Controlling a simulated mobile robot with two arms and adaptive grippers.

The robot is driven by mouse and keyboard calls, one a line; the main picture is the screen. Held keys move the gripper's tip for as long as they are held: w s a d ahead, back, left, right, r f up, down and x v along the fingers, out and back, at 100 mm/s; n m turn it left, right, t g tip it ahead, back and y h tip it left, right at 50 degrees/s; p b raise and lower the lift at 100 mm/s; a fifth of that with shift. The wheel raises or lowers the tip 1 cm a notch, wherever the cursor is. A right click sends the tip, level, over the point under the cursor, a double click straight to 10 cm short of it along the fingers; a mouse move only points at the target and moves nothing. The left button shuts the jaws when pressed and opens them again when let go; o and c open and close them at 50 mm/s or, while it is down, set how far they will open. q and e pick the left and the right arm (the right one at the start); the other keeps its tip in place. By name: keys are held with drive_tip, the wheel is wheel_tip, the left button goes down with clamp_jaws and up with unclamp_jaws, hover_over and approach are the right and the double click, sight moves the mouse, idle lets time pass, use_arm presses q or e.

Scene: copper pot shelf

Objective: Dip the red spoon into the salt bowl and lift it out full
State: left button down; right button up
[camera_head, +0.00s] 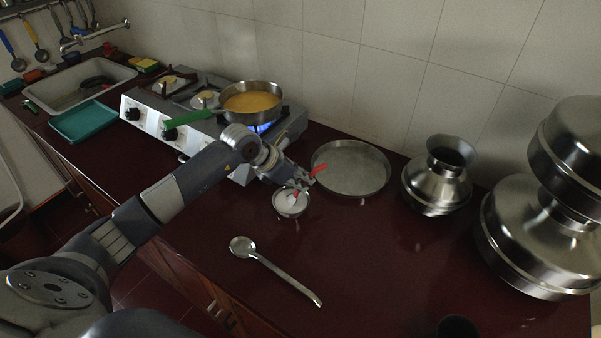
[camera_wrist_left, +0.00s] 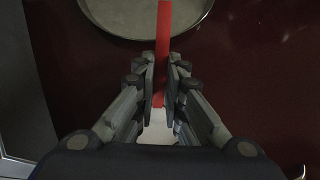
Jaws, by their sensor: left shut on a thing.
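The small salt bowl (camera_head: 286,209) stands on the dark red counter, in front of the round metal tray, with white salt (camera_head: 283,199) showing inside. My left gripper (camera_head: 302,184) is over the bowl's right rear side and is shut on the red spoon (camera_head: 318,170). The red spoon's handle also shows in the left wrist view (camera_wrist_left: 164,30), running up between the fingers (camera_wrist_left: 166,82). A red part of the spoon shows at the bowl with something white beside it. I cannot tell how deep the spoon is in the salt. My right gripper is not in view.
The stove (camera_head: 160,122) carries a pan (camera_head: 264,104) with yellow contents over a lit blue flame. The wide metal tray (camera_head: 349,190) lies close behind the bowl. A metal ladle (camera_head: 285,276) lies in front. Steel pots (camera_head: 436,188) stand at right.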

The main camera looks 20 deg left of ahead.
sight(311, 174)
use_arm(q)
drive_tip(key=shift+w+d+f+g+y+p, duration=0.25)
drive_tip(key=shift+g+y+p, duration=0.5)
drive_tip(key=shift+p, duration=0.7)
drive_tip(key=shift+w+d+f+g+y+p, duration=0.1)
drive_tip(key=shift+w+f+g+y+p, duration=0.1)
drive_tip(key=shift+g, duration=0.3)
drive_tip(key=shift+w+d+f+g+y+p, duration=0.1)
drive_tip(key=shift+g+y+p, duration=0.1)
drive_tip(key=shift+g, duration=0.25)
drive_tip(key=shift+w+r+g+y, duration=0.15)
drive_tip(key=shift+w+g+y, duration=0.05)
drive_tip(key=shift+g+y, duration=0.1)
drive_tip(key=shift+w+d+f+g+y+b, duration=0.3)
drive_tip(key=shift+g+b, duration=0.2)
drive_tip(key=shift+g, duration=0.2)
drive_tip(key=shift+r+y, duration=0.2)
drive_tip(key=shift+y, duration=0.05)
drive_tip(key=shift+r+g, duration=0.3)
drive_tip(key=shift+r, duration=0.15)
drive_tip(key=shift+w+r+p, duration=0.1)
drive_tip(key=shift+r+p, duration=0.2)
drive_tip(key=shift+r, duration=0.5)
